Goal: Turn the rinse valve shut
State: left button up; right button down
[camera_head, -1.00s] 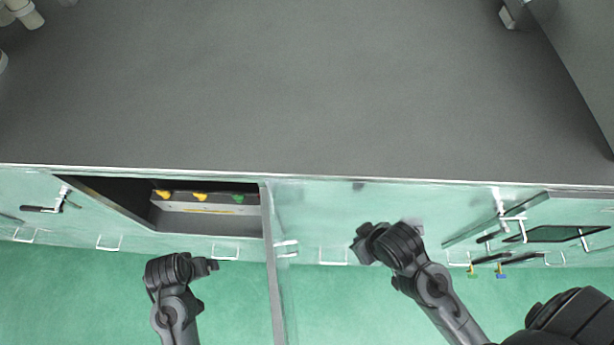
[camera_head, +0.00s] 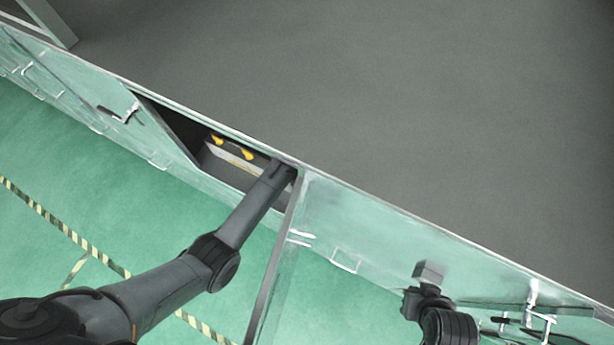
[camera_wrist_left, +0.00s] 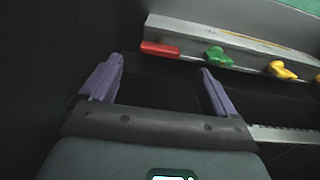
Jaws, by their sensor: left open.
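In the left wrist view a pale valve panel (camera_wrist_left: 240,48) carries a red handle (camera_wrist_left: 160,49), a green handle (camera_wrist_left: 218,56) and a yellow handle (camera_wrist_left: 281,70). Which one is the rinse valve I cannot tell. My left gripper (camera_wrist_left: 160,86) is open and empty, its two purple fingers pointing toward the panel, apart from the handles. In the head view two yellow handles (camera_head: 232,147) show; my left forearm hides the rest of the panel and my left fingers are inside the cabinet. My right gripper (camera_head: 428,275) is outside, low in front of the cabinets; its jaws are unclear.
An open cabinet door (camera_head: 278,255) stands just right of the opening. The grey top (camera_head: 400,100) is bare. A door handle (camera_head: 345,262) and a lever (camera_head: 120,114) stick out from the green fronts.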

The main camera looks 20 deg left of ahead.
pick_arm(q)
jog(key=shift+f, duration=3.15)
jog(key=c, duration=1.1)
jog(key=shift+o, duration=0.2)
